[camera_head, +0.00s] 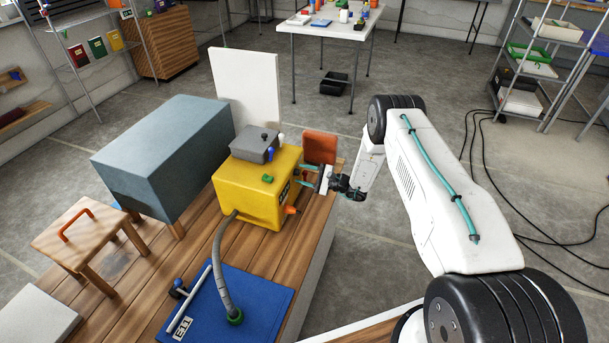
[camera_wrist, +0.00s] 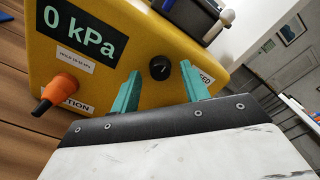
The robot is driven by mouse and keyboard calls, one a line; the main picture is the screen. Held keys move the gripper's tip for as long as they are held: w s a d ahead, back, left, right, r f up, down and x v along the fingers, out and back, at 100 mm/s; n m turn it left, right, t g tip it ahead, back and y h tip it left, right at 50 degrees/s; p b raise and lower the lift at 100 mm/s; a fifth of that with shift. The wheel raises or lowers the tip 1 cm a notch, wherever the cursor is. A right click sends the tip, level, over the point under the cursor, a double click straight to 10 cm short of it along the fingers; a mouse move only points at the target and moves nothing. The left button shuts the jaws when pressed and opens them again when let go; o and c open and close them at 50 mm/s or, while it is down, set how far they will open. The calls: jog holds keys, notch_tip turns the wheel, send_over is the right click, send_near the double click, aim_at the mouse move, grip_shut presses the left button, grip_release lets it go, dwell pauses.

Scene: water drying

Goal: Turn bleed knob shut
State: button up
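The yellow pump box (camera_head: 247,196) stands on the wooden bench. In the wrist view its front face (camera_wrist: 110,72) carries a display (camera_wrist: 79,32) reading 0 kPa. A small round black knob (camera_wrist: 160,68) sits on that face, beside a partly hidden label ending in "ED". My gripper (camera_wrist: 161,72) is open, its teal fingers on either side of the knob with gaps showing. I cannot tell how far the tips are from the face. In the head view my gripper (camera_head: 308,176) is at the box's right side; the knob is not clear there.
An orange suction plug (camera_wrist: 60,89) sticks out of the face left of my gripper. A grey unit (camera_head: 255,146) sits on the box. An orange-red panel (camera_head: 320,147) stands close behind my gripper. A grey hose (camera_head: 219,265) runs to the blue plate (camera_head: 260,291).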

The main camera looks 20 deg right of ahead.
jog(key=v, duration=0.7)
jog(key=shift+s+d, duration=0.25)
jog(key=shift+d, duration=0.05)
dwell(0.4)
jog(key=s+a+n+g+y, duration=0.1)
jog(key=s+a+g, duration=0.35)
jog(key=s, duration=0.35)
jog(key=s+a+r+n+g+h, duration=0.15)
jog(key=s+r+n+g, duration=0.35)
jog(key=r, duration=0.6)
jog(key=s+a+r+n+g+h, duration=0.1)
jog(key=s+r+n+g+h, duration=0.15)
jog(key=s+r+g, duration=0.6)
jog(key=s+d+r+n+t+h, duration=0.1)
jog(key=s+r+n+t+h, duration=0.3)
jog(key=s+r, duration=0.9)
jog(key=s+d+r+n+t+h, duration=0.1)
jog(key=s+r+n+t+h, duration=0.2)
jog(key=s+r+h, duration=0.4)
jog(key=shift+s+d+r+n+t, duration=0.15)
jog(key=shift+s+r+n+t, duration=0.45)
jog(key=shift+s+r, duration=2.85)
